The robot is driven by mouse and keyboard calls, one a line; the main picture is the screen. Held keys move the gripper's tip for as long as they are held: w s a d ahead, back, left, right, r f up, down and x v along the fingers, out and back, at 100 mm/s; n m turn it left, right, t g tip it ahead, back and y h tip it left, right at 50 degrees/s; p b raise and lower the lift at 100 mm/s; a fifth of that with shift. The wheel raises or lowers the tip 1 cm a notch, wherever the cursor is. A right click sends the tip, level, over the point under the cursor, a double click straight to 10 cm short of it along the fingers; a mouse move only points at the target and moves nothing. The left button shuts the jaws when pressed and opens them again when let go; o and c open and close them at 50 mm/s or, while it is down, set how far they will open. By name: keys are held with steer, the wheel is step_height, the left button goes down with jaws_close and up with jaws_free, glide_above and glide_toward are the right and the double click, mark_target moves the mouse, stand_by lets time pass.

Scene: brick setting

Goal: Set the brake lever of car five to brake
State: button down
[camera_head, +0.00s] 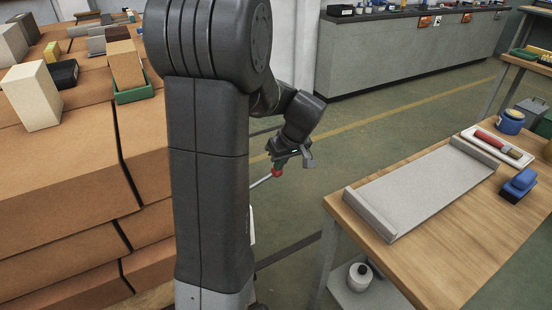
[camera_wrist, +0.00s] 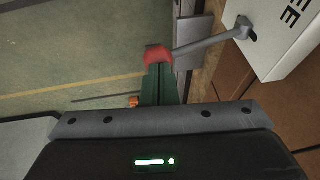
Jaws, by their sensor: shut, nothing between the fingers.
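The brake lever is a grey rod (camera_wrist: 208,42) with a red knob (camera_wrist: 158,55) at its end. In the wrist view it runs left from a pivot on a white plate (camera_wrist: 285,40) with partly visible black lettering. In the head view the red knob (camera_head: 277,170) shows just below my gripper (camera_head: 281,160), left of the table. My gripper's green fingers (camera_wrist: 158,72) are shut together, with their tips at the knob. The knob is not between them; whether they touch it, I cannot tell. The car number is not readable, and my arm hides much of the car side.
Stacked brown bricks (camera_head: 60,180) with sample blocks on top fill the left. A wooden table (camera_head: 470,250) with a grey tray (camera_head: 425,185) and a blue tool (camera_head: 518,185) stands at right. Open floor (camera_head: 385,125) lies between them, back to a grey counter (camera_head: 410,50).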

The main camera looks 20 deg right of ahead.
step_height(320, 180, down, 9)
steer(key=d+m+y+b, duration=0.1)
steer(key=d+y+b, duration=0.1)
steer(key=y, duration=0.3)
steer(key=shift+w+d, duration=0.15)
steer(key=shift+d, duration=0.05)
stand_by(0.4)
